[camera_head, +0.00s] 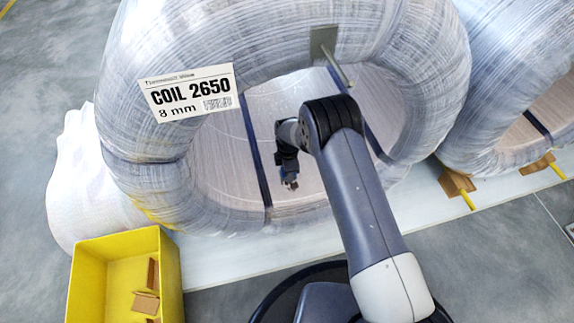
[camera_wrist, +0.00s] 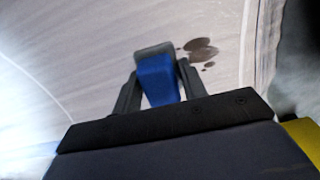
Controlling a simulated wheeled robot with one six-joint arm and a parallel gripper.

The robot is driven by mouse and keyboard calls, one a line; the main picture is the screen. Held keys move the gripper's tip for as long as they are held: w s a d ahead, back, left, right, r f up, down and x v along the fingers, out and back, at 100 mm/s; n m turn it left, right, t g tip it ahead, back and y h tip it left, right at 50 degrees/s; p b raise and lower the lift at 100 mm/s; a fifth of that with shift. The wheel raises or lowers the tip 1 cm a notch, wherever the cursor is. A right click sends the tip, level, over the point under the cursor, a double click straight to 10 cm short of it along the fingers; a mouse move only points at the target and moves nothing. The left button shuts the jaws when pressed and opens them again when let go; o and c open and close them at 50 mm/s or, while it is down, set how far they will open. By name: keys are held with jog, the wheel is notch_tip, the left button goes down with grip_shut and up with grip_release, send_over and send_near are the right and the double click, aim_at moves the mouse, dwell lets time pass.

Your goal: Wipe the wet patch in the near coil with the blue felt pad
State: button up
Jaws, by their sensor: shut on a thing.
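The wet patch (camera_wrist: 200,52) shows as several dark brown spots on the pale inner surface, just right of the pad's far end. I cannot tell whether the pad touches the surface. The patch is not clear in the head view.
A yellow bin (camera_head: 172,275) with brown cardboard pieces stands at the lower left. A second wrapped coil (camera_head: 510,70) stands close on the right, with brown blocks (camera_head: 457,184) under it. A metal plate with a rod (camera_head: 324,42) sticks out at the near coil's upper inner edge.

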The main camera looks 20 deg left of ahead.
aim_at(293, 190)
jog(key=shift+s+d+p, duration=0.4)
jog(key=shift+s+d, duration=0.2)
jog(key=shift+s, duration=0.4)
jog(key=shift+s+d+p, duration=0.4)
jog(key=shift+s+d, duration=0.2)
jog(key=shift+s, duration=0.35)
jog(key=shift+s+d+f, duration=0.15)
jog(key=shift+s+d, duration=0.3)
jog(key=shift+s, duration=0.25)
jog(key=shift+w, duration=0.1)
